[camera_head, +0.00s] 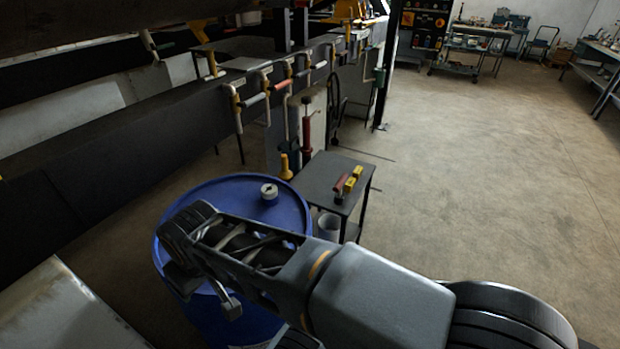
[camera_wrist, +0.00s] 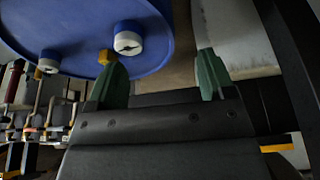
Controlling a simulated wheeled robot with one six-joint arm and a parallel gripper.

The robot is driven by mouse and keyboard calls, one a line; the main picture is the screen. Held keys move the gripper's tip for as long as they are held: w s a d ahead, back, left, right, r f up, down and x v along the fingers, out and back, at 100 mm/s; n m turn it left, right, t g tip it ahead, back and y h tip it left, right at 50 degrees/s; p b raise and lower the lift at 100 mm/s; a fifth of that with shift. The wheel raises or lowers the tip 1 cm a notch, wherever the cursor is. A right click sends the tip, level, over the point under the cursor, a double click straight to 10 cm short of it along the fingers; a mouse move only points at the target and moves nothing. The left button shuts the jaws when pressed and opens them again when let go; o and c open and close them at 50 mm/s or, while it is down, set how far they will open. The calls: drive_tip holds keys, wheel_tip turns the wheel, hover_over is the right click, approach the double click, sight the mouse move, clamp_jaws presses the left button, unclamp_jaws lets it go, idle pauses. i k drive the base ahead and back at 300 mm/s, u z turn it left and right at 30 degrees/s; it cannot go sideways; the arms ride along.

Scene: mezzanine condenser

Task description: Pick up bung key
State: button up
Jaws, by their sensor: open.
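My gripper (camera_wrist: 161,62) is open, its two green fingers apart with nothing between them in the wrist view. A small yellow piece (camera_wrist: 104,57) shows on the blue drum (camera_wrist: 75,20) just beyond the left finger, which partly hides it. It may be the bung key; its full shape is hidden. Two white round caps (camera_wrist: 128,42) are on the drum top. In the head view, my arm crosses over the blue drum (camera_head: 225,195) and covers much of its top. One white cap (camera_head: 269,190) shows there.
A small dark table (camera_head: 325,178) right of the drum carries red and yellow handled tools (camera_head: 347,182). A white bucket (camera_head: 329,226) is by it. A dark beam (camera_head: 120,140) with several clamps (camera_head: 255,98) runs behind. Open concrete floor (camera_head: 480,170) lies to the right.

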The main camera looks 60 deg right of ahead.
sight(338, 187)
drive_tip(key=u, duration=0.05)
drive_tip(key=k, duration=0.5)
drive_tip(key=z, duration=1.85)
